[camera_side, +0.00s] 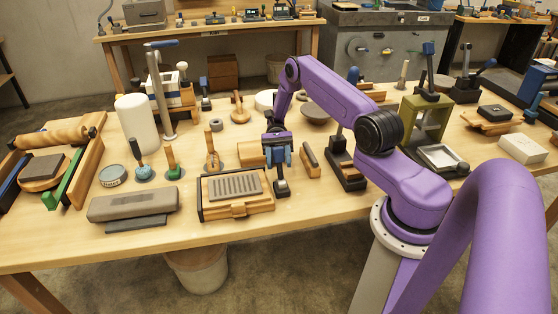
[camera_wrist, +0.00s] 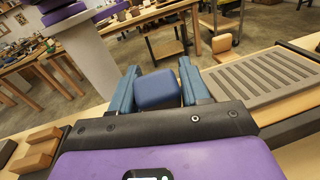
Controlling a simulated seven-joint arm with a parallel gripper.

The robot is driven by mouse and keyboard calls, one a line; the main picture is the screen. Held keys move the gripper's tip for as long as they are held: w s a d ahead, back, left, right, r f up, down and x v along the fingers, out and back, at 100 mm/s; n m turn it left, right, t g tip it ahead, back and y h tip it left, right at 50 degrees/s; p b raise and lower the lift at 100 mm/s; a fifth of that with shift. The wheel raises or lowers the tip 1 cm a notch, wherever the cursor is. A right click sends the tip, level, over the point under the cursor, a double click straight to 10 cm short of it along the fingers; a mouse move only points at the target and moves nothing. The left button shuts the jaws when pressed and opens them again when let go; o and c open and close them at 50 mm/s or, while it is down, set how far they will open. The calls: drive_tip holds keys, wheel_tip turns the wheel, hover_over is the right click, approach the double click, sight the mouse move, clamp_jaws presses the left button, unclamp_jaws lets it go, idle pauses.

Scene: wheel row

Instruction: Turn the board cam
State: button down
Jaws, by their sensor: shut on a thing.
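My gripper (camera_side: 279,157) is lowered over the workbench, just right of the grooved grey board in its wooden frame. In the wrist view my gripper (camera_wrist: 158,78) has its two blue fingers on either side of a rounded blue block, shut on it. The block (camera_wrist: 157,91) seems to be the grip of the board cam. Below the fingers in the side view, a dark post and foot (camera_side: 281,187) stand on the bench beside the frame. The fingers hide the block in the side view. I cannot tell how far the cam is turned.
The grooved board (camera_side: 235,186) is close on the left; it also shows in the wrist view (camera_wrist: 265,77). A wooden block (camera_side: 310,158) and a dark stand (camera_side: 346,170) are close on the right. A grey stone block (camera_side: 133,204) lies farther left. Bench space is tight.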

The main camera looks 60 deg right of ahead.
sight(280, 168)
drive_tip(key=c, duration=0.6)
unclamp_jaws()
drive_tip(key=shift+r, duration=0.3)
drive_tip(key=r, duration=0.3)
drive_tip(key=shift+s+r, duration=0.1)
drive_tip(key=shift+s, duration=0.2)
drive_tip(key=s+a+r, duration=0.1)
drive_tip(key=s+r, duration=0.2)
drive_tip(key=s, duration=0.1)
drive_tip(key=s+a+r, duration=0.1)
drive_tip(key=s+r, duration=0.2)
drive_tip(key=s, duration=0.1)
drive_tip(key=s+a+r, duration=0.1)
drive_tip(key=s+r, duration=0.2)
drive_tip(key=s, duration=0.2)
drive_tip(key=shift+a, duration=0.3)
